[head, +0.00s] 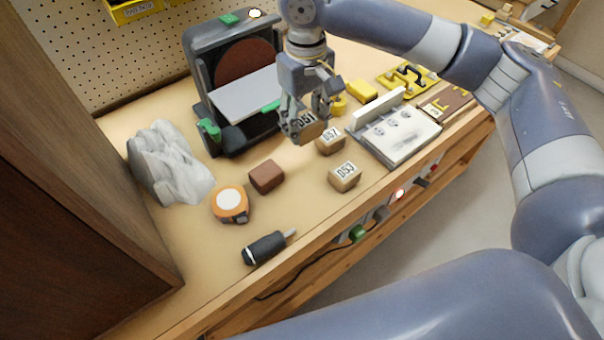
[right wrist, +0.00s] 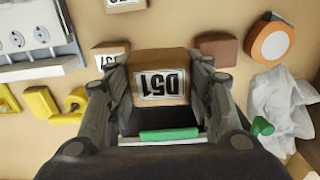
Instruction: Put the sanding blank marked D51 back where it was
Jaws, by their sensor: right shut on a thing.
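The sanding blank marked D51 (head: 312,132) is a small wooden block with a white label. My right gripper (head: 306,128) is shut on it in front of the disc sander (head: 232,85). In the right wrist view the D51 blank (right wrist: 160,68) sits between both fingers, its label upside down. Whether it touches the bench is hard to tell. A second labelled blank (head: 331,143), its mark partly unclear, is just right of it. The blank marked D53 (head: 345,178) lies nearer the bench's front edge. My left gripper is not in view.
A white panel with sockets (head: 400,134) and yellow pieces (head: 362,91) are to the right. Bare bench lies between the brown block and D53.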

